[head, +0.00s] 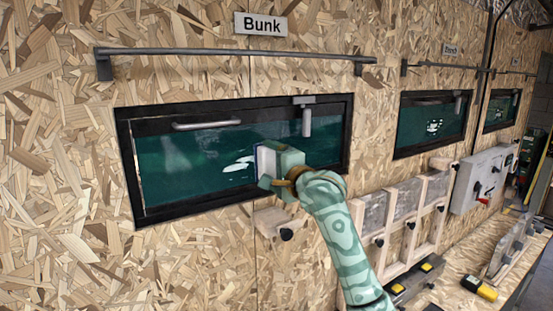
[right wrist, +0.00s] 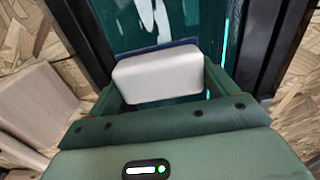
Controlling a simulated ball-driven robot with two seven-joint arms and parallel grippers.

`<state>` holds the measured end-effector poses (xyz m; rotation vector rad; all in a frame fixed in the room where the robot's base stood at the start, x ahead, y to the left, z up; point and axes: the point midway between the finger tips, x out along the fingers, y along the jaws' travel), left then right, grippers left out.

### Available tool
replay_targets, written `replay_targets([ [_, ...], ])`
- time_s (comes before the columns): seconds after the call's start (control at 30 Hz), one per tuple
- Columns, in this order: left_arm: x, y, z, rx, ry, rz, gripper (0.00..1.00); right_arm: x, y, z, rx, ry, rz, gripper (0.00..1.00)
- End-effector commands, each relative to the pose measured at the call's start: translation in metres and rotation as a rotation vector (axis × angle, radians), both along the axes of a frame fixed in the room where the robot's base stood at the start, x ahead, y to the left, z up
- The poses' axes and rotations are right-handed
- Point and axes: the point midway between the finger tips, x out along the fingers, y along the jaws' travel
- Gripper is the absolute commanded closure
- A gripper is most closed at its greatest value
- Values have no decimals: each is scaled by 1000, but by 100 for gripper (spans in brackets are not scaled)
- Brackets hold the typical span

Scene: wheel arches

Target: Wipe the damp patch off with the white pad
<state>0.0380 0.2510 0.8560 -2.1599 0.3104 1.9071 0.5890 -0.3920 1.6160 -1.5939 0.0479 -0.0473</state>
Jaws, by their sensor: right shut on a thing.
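The white pad (head: 266,163) has a dark blue edge facing the dark green window pane (head: 180,165) under the "Bunk" sign. My right gripper (head: 278,170) is shut on the pad, which also shows between the fingers in the right wrist view (right wrist: 158,76). White glossy marks (head: 238,166), which look like the damp patch, lie on the pane just left of the pad. They also show beyond the pad in the right wrist view (right wrist: 150,16). Pad and gripper hide the pane behind them. I cannot tell whether the pad touches the glass. My left gripper is out of view.
A black frame (head: 128,175) surrounds the pane. A handle (head: 206,124) and a grey latch (head: 307,118) stand out near its top. A metal rail (head: 230,52) runs above. A small wooden ledge with a black knob (head: 277,220) juts out below. Wooden racks (head: 408,205) stand to the right.

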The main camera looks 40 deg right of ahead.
Motion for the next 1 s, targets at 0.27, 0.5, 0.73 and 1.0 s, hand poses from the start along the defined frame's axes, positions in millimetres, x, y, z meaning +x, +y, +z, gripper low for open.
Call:
replay_targets([
  [0.27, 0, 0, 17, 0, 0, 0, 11, 0, 25, 2, 1, -1, 2, 33],
  [0.5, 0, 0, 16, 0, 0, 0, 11, 1, 38, 1, 2, -2, 3, 33],
  [0.73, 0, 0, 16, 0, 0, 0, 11, 5, 61, 1, 1, -1, 3, 33],
  [1.0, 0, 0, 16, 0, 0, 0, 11, 6, 73, 1, 2, -1, 3, 33],
])
